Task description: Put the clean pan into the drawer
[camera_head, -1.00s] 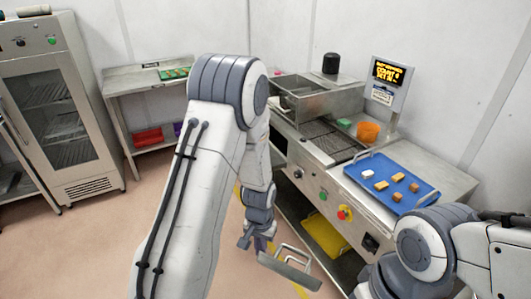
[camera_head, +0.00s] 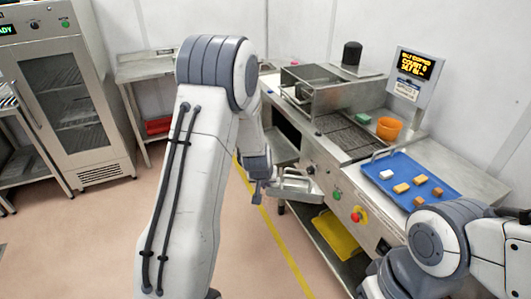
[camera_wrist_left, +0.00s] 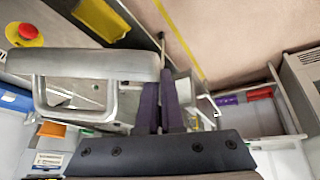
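A grey metal pan (camera_head: 297,188) with raised wire handles hangs in front of the machine, at its left end. My left gripper (camera_head: 260,187) is at the pan's left side in the head view. In the left wrist view the pan (camera_wrist_left: 95,65) fills the upper left, and the dark fingers (camera_wrist_left: 162,105) of my left gripper are closed on a thin part at its side. A grey drawer-like tray (camera_head: 284,150) lies below a dark opening in the machine's front, just behind the pan; my arm hides part of it. My right gripper is out of view.
The steel machine (camera_head: 325,185) carries a blue tray (camera_head: 440,187) with small pieces, an orange tub (camera_head: 389,128) and a green block (camera_head: 362,118). A red emergency button (camera_head: 359,215) sticks out in front. A yellow item (camera_head: 336,236) lies on its lower shelf. Left floor is open.

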